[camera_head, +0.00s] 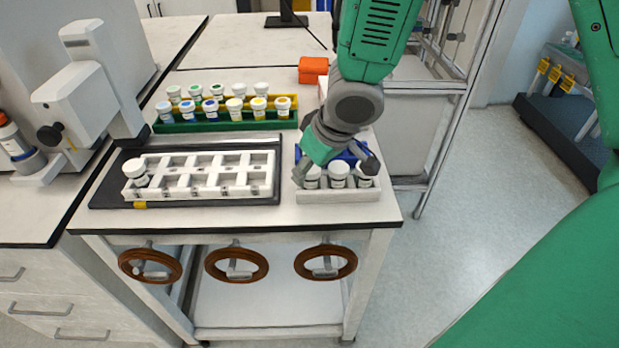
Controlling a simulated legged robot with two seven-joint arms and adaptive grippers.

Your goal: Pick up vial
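My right gripper (335,168) reaches down from the top over the right end of the table. Its fingers are spread apart, one over the left side and one over the right side of a small white rack (338,196). My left gripper is not in view.
A white slotted rack (205,191) on a dark tray (106,194) holds one vial (136,172) at its left end. Behind it, green and yellow racks (225,126) hold several vials. An orange box (313,69) sits farther back. A white machine (85,95) stands left.

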